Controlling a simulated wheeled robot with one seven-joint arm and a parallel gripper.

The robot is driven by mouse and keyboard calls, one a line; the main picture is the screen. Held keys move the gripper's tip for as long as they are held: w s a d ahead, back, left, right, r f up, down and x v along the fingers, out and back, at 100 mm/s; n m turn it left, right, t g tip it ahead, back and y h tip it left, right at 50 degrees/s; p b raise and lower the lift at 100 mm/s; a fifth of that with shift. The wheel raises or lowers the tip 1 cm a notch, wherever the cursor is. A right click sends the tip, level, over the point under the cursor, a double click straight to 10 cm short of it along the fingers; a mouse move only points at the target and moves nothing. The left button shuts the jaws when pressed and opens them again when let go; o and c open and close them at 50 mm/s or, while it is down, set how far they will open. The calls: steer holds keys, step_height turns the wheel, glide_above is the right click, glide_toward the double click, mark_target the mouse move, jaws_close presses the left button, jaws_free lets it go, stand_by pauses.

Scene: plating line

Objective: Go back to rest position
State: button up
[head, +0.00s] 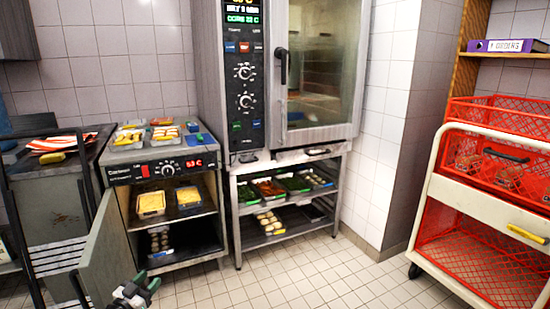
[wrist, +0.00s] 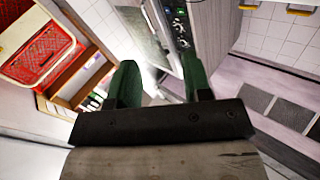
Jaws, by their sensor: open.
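My gripper (head: 140,288) shows at the bottom left of the head view, low in front of the open door of the holding cabinet. In the wrist view its two green fingers (wrist: 158,85) stand apart with nothing between them. Past the fingers, the wrist view shows the oven, the shelf and the red crates, all tilted and partly blurred.
The holding cabinet (head: 130,225) stands open, with food trays inside and on top. A tall oven (head: 215,70) stands on a rack with more trays. A white trolley (head: 485,205) with red crates (head: 475,270) is at right. The tiled floor (head: 310,280) between them is clear.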

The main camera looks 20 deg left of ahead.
steer(key=w+d+r+n+g+y, duration=0.15)
steer(key=w+d+y, duration=0.25)
steer(key=w, duration=1.1)
steer(key=w+d+r+n+g+y, duration=0.1)
steer(key=w+d+n+y, duration=0.25)
steer(key=w, duration=1.15)
steer(key=w+d+f+n+g, duration=0.25)
steer(key=w+d+g, duration=0.25)
steer(key=w+d, duration=1.25)
steer(key=w+d+f+m+g+h, duration=0.15)
steer(key=d+f, duration=0.25)
steer(key=d, duration=1)
steer(key=d+f+m+g+h, duration=0.1)
steer(key=d+f+g+h, duration=0.2)
steer(key=d, duration=1.2)
steer(key=s+d+f+m+g+h, duration=0.1)
steer(key=s+d, duration=0.4)
steer(key=d, duration=0.9)
steer(key=s+d+f+m+g+h, duration=0.1)
steer(key=s+d+m+g+h, duration=0.2)
steer(key=d, duration=1.2)
steer(key=s+g+h, duration=0.1)
steer(key=s+g, duration=0.1)
steer(key=shift+s+g, duration=0.2)
steer(key=shift+g, duration=0.1)
